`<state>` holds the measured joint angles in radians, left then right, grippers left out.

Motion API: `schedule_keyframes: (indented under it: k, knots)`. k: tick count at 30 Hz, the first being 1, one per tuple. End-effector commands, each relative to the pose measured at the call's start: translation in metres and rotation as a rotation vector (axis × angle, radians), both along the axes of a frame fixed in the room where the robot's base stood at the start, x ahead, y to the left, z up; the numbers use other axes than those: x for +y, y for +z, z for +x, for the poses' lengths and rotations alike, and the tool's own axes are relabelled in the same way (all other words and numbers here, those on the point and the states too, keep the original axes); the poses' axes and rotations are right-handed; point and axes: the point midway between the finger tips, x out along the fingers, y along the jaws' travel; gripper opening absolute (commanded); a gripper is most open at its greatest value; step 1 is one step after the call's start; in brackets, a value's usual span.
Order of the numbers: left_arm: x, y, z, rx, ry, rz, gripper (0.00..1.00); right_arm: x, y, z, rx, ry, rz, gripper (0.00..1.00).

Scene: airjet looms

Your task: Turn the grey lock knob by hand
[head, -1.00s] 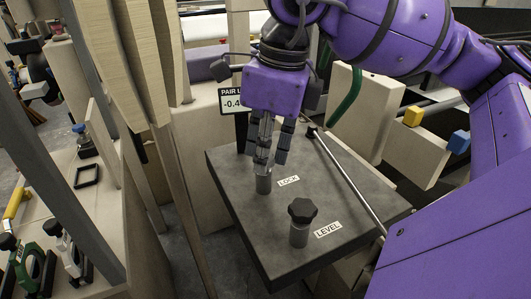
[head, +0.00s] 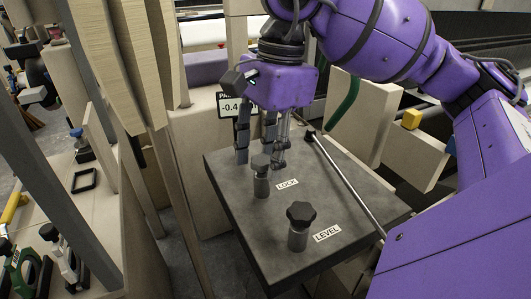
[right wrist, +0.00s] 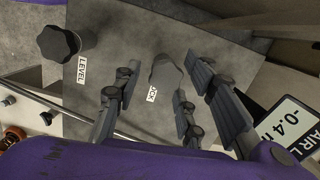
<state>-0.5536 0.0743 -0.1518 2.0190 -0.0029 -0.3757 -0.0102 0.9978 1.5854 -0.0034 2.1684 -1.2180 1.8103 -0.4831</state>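The grey lock knob (head: 260,180) stands upright on a dark grey plate (head: 235,215), beside a LOCK label (head: 287,184). My right gripper (head: 262,158) hangs over it, pointing down. Its fingers are spread apart around and behind the knob's head. In the right wrist view the knob (right wrist: 166,74) shows between the open fingers (right wrist: 165,100), with gaps on both sides. I cannot tell how far the knob is turned. My left gripper is not in view.
A dark level knob (head: 299,226) stands nearer on the same plate, by a LEVEL label (head: 327,233). A thin rod (head: 345,180) crosses the plate's right side. A display (head: 233,107) reading about -0.4 is behind the gripper. Tan uprights stand at left.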

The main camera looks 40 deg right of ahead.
Motion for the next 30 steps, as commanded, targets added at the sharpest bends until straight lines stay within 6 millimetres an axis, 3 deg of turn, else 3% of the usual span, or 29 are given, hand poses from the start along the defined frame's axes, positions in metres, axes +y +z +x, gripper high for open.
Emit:
schedule_keyframes:
  k: [10,19,30]
  knots:
    - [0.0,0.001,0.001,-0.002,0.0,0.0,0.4,0.0,0.002,0.0,-0.001,-0.001,0.0,0.44]
    - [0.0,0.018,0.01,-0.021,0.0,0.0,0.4,0.0,0.021,0.0,-0.003,-0.001,0.001,0.44]
    - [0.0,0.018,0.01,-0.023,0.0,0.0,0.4,0.0,0.021,-0.001,0.0,-0.055,-0.002,0.44]
